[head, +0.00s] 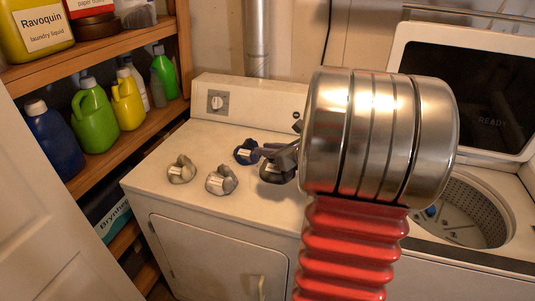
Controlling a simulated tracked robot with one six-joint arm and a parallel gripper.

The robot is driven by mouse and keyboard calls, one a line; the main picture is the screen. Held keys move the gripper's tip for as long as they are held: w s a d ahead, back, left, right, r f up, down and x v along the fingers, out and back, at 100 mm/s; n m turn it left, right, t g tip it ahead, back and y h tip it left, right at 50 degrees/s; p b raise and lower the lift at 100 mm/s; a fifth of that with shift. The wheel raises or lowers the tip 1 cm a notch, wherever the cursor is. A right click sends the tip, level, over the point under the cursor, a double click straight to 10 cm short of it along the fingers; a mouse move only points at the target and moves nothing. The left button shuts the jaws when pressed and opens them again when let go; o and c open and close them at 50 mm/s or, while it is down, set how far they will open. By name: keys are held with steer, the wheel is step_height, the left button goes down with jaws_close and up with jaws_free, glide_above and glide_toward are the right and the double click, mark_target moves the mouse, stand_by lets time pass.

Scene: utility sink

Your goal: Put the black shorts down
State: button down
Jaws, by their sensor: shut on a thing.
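The black shorts (275,174) show as a small dark rolled bundle at the left end of my arm, partly hidden by my gripper. My gripper (274,157) is shut on the black shorts. The bundle is low over the white dryer top (170,140), on its right part. I cannot tell whether it touches the surface. A navy bundle (245,152) lies just left of and behind my gripper.
Two grey-beige bundles lie further left on the dryer top, one at the left (181,169) and one nearer the front (221,180). An open washer (465,215) stands at the right. Wooden shelves (110,150) with several bottles stand at the left. The dryer's front left corner is clear.

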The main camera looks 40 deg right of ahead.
steer(key=shift+w, duration=0.1)
stand_by(0.4)
steer(key=w+a+f+n+y, duration=0.15)
steer(key=w+a, duration=0.25)
steer(key=a, duration=0.5)
steer(key=w+a+f+n+y, duration=0.1)
steer(key=w+a+f, duration=0.1)
steer(key=w+a, duration=0.45)
steer(key=a+f+y, duration=0.1)
steer(key=a+f, duration=0.1)
steer(key=a, duration=0.8)
steer(key=a+f+n+y, duration=0.1)
steer(key=a+f, duration=0.2)
steer(key=a, duration=0.7)
steer(key=shift+s+a+g, duration=0.2)
steer(key=shift+s+g, duration=0.2)
steer(key=shift+f, duration=0.1)
